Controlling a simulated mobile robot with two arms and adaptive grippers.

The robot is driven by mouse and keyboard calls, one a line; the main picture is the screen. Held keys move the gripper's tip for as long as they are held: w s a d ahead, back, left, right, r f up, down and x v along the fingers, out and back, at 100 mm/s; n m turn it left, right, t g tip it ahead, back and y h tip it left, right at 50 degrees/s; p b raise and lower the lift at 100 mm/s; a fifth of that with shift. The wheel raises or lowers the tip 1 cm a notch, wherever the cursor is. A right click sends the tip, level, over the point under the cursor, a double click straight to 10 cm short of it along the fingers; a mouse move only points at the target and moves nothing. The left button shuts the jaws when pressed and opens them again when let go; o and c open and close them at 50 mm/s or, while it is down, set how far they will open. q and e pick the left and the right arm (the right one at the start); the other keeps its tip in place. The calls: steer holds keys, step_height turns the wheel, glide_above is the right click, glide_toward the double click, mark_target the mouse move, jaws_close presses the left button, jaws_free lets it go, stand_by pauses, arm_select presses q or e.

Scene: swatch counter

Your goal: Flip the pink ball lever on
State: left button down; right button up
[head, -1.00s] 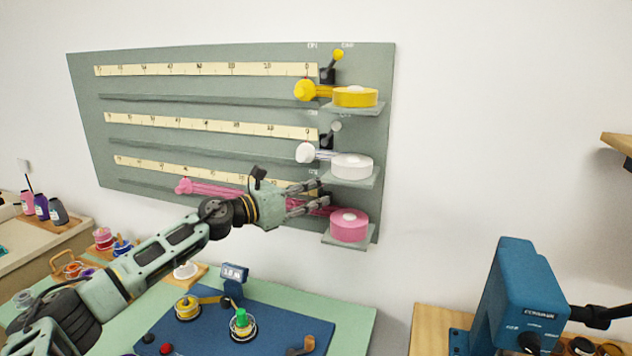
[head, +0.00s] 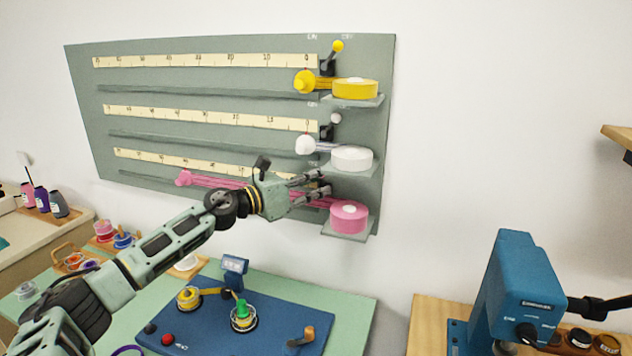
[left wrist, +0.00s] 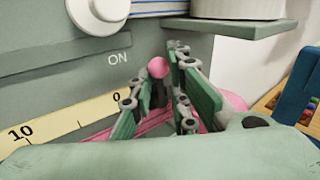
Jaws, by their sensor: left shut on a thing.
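The pink ball lever shows in the left wrist view as a pink ball (left wrist: 157,67) on a dark stem, just right of a printed ON label (left wrist: 119,58). My left gripper (head: 322,184) is at the lowest row of the wall panel, above the pink tape roll (head: 349,216). In the left wrist view its fingers (left wrist: 158,84) stand on either side of the lever and are shut on it. The ball shows between them; the stem is partly covered. In the head view the gripper hides the lever, and I cannot tell its exact tilt. My right gripper is not in view.
The wall panel (head: 230,90) carries yellow (head: 337,46) and white (head: 336,118) ball levers above, with yellow (head: 355,88) and white (head: 351,158) rolls on small shelves. A blue machine (head: 510,290) stands right.

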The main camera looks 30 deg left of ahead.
arm_select(q)
steer(key=n+t+b, duration=0.1)
steer(key=b, duration=0.2)
steer(key=a+n+t+b, duration=0.1)
steer(key=n+b, duration=0.1)
steer(key=b, duration=0.2)
steer(key=f+n+t+b, duration=0.1)
steer(key=n+b, duration=0.1)
steer(key=b, duration=0.1)
steer(key=shift+s+a+f+t+b, duration=0.1)
steer(key=shift+s+a+t+b, duration=0.15)
steer(key=shift+t+b, duration=0.1)
steer(key=c, duration=1.8)
jaws_free()
steer(key=shift+c, duration=0.2)
steer(key=v, duration=1.2)
steer(key=shift+r, duration=0.2)
